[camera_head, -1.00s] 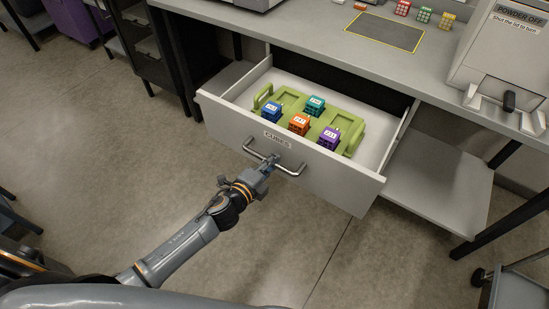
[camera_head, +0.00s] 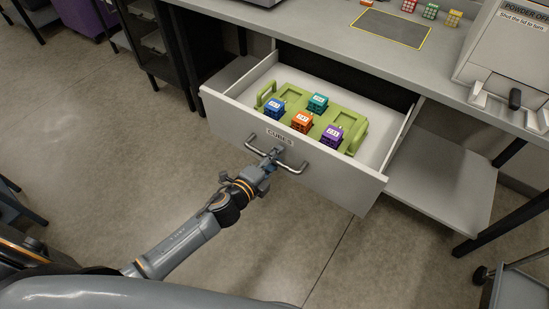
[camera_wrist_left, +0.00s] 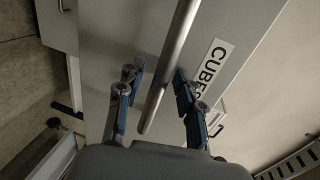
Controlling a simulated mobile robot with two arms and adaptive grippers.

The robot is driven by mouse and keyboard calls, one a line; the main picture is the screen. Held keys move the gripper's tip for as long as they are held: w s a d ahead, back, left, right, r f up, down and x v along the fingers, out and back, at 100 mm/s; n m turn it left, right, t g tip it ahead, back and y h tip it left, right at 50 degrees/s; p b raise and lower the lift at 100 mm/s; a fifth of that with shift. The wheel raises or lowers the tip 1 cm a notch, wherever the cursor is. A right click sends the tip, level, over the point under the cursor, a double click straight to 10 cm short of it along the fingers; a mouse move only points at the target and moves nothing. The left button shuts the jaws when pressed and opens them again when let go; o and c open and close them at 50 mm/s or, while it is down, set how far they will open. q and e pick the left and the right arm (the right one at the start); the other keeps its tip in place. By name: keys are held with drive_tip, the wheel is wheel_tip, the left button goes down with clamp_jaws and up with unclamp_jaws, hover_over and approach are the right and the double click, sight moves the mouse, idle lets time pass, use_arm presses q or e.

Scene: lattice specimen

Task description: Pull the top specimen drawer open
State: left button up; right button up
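The specimen drawer (camera_head: 228,118) is pulled well out from under the counter; its front carries a "CUBES" label and a metal bar handle (camera_head: 293,169). Inside the drawer is a green tray (camera_head: 352,139) with blue (camera_head: 274,109), teal (camera_head: 317,103), orange (camera_head: 302,121) and purple (camera_head: 332,136) lattice cubes. My right gripper is not in view.
The counter (camera_head: 330,35) above holds a yellow-edged dark mat (camera_head: 390,29), small lattice cubes (camera_head: 430,11) and a grey machine (camera_head: 503,50) with a "POWDER OFF" sign. A lower shelf (camera_head: 440,180) lies right of the drawer. The floor in front is clear.

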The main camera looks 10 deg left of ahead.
use_arm(q)
drive_tip(key=shift+s, duration=0.1)
drive_tip(key=shift+s+a, duration=0.15)
drive_tip(key=shift+s, duration=0.15)
drive_tip(key=v, duration=1.1)
drive_tip(key=shift+s, duration=0.1)
drive_tip(key=s+a+f+n+g+y+p, duration=0.1)
drive_tip(key=s+a+f+n+g+y, duration=0.2)
drive_tip(key=f, duration=0.6)
drive_tip(key=s+a+f+n+g, duration=0.1)
drive_tip(key=s+a+f+n, duration=0.25)
drive_tip(key=f, duration=0.65)
drive_tip(key=s+a+f+n+g+y+p, duration=0.15)
drive_tip(key=s+f+n, duration=0.3)
drive_tip(key=f, duration=0.45)
drive_tip(key=s+f+n+g, duration=0.4)
drive_tip(key=s+f, duration=0.3)
drive_tip(key=s, duration=0.5)
drive_tip(key=s+d+f+n+g, duration=0.1)
drive_tip(key=s+f+n+g, duration=0.3)
drive_tip(key=s, duration=0.8)
wheel_tip(320, 180, down, 3)
drive_tip(key=shift+r+n+y, duration=0.1)
drive_tip(key=shift+n+y, duration=0.2)
drive_tip(key=shift+y, duration=0.15)
